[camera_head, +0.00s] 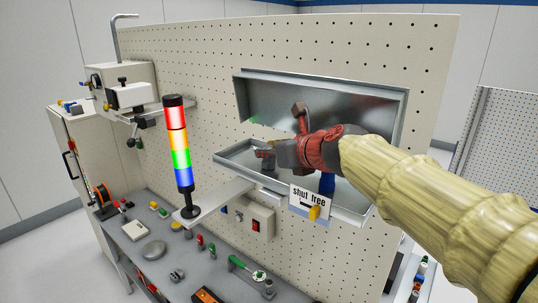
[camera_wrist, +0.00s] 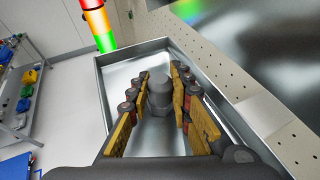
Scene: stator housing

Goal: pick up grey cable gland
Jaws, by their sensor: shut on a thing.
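The grey cable gland (camera_wrist: 160,98) has a rounded top and a hex-shaped collar. In the wrist view it sits between the yellow-padded fingers of my gripper (camera_wrist: 154,88), which are shut on it. The gland is over the floor of the metal tray (camera_wrist: 103,82); I cannot tell whether it touches the floor. In the head view my gripper (camera_head: 270,156) reaches into the tray (camera_head: 232,166) from the right. The gland is too small and dark to make out clearly there.
The tray's back panel (camera_head: 320,100) and side walls stand close around my gripper. A sign (camera_head: 311,200) is on the tray's front. A lit signal tower (camera_head: 178,155) stands to the left. A cluttered grey bench (camera_head: 155,250) lies below.

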